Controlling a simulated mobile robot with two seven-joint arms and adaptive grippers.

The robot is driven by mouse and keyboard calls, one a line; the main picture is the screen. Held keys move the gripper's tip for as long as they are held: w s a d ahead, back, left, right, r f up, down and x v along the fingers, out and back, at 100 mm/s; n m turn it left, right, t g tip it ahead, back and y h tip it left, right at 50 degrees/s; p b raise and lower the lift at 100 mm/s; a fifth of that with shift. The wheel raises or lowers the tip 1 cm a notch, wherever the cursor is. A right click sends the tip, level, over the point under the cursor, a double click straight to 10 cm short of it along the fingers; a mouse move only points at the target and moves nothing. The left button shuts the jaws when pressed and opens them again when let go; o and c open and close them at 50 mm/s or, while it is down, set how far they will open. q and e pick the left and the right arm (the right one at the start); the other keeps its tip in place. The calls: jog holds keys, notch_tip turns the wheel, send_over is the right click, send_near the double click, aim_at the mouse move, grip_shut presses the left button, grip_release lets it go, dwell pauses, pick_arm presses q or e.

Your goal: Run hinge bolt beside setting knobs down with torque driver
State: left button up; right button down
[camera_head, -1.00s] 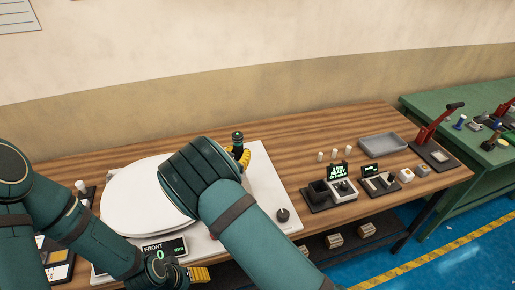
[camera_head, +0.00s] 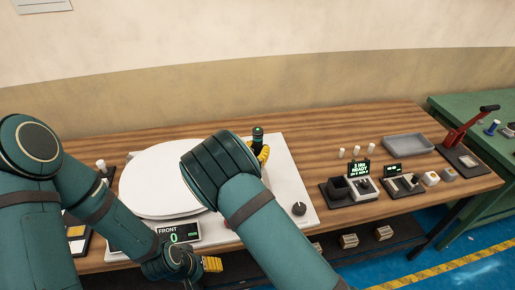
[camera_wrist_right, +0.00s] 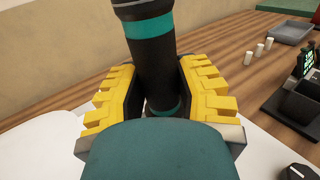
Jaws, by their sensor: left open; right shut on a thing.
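The torque driver (camera_head: 258,138), a dark cylinder with teal bands, stands roughly upright at the back right of the white plate (camera_head: 284,167). My right gripper (camera_head: 262,153) is shut around it; the right wrist view also shows the driver (camera_wrist_right: 155,62) between the yellow fingers (camera_wrist_right: 160,100). The driver's tip and any hinge bolt under it are hidden. The white toilet seat and lid (camera_head: 160,183) lie on the plate, partly behind my right arm. A black knob (camera_head: 299,208) sits at the plate's right. My left gripper (camera_head: 212,264) is open and empty at the bench's front edge.
A FRONT display (camera_head: 178,234) reads 0. To the right stand a device with a READY screen (camera_head: 361,172), a second small device (camera_head: 398,178), white pegs (camera_head: 356,151), a grey tray (camera_head: 407,145) and a red-lever press (camera_head: 464,140). Bare wood lies behind the plate.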

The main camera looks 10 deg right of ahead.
notch_tip(320, 180, down, 3)
jog(key=shift+f+b, duration=0.15)
jog(key=shift+b, duration=1)
jog(key=shift+w, duration=0.1)
jog(key=shift+f, duration=0.1)
jog(key=shift+f+b, duration=0.85)
jog(key=shift+f, duration=0.05)
dwell(1.1)
jog(key=shift+f+b, duration=0.35)
jog(key=shift+b, duration=0.25)
dwell(0.5)
jog(key=shift+b, duration=0.5)
dwell(1.0)
jog(key=shift+r, duration=0.15)
dwell(0.6)
jog(key=shift+r+p, duration=1.65)
jog(key=shift+r, duration=0.9)
